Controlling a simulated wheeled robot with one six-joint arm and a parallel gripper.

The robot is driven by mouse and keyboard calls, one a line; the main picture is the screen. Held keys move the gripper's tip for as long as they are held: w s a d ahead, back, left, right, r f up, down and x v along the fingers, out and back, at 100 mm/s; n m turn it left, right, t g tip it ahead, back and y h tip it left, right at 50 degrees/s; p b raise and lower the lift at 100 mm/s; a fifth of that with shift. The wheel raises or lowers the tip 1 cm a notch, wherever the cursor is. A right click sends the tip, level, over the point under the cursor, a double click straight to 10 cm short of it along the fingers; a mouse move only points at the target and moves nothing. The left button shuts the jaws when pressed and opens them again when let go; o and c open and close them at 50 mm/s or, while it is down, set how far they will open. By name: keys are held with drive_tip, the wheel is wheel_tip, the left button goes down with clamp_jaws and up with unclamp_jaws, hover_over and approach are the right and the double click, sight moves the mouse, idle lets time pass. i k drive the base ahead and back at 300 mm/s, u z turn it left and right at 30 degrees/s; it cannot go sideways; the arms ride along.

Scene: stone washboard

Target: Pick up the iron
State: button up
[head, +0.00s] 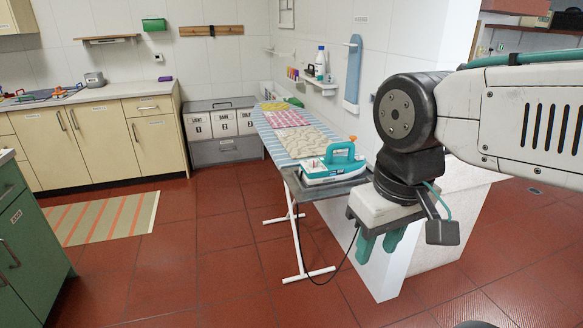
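The iron (324,167) is teal and white with a teal handle on top. It sits on the dark grey metal rest (345,187) at the near end of the ironing board (268,130). My gripper (380,246) has teal fingers pointing down, with a gap between them and nothing visible in it. It is nearer the camera, to the right of and lower in the picture than the iron, and apart from it. A black cord (352,245) hangs from the rest area toward the floor.
Folded cloths (290,118) lie along the board. A white block or wall (385,265) stands beside the board, behind my gripper. Labelled bins (222,123) stand at the back. A green cabinet (25,235) is at left. The red tiled floor in the middle is clear.

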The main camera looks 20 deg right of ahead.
sight(330, 169)
drive_tip(key=z, duration=0.05)
drive_tip(key=i, duration=1)
drive_tip(key=z, duration=0.75)
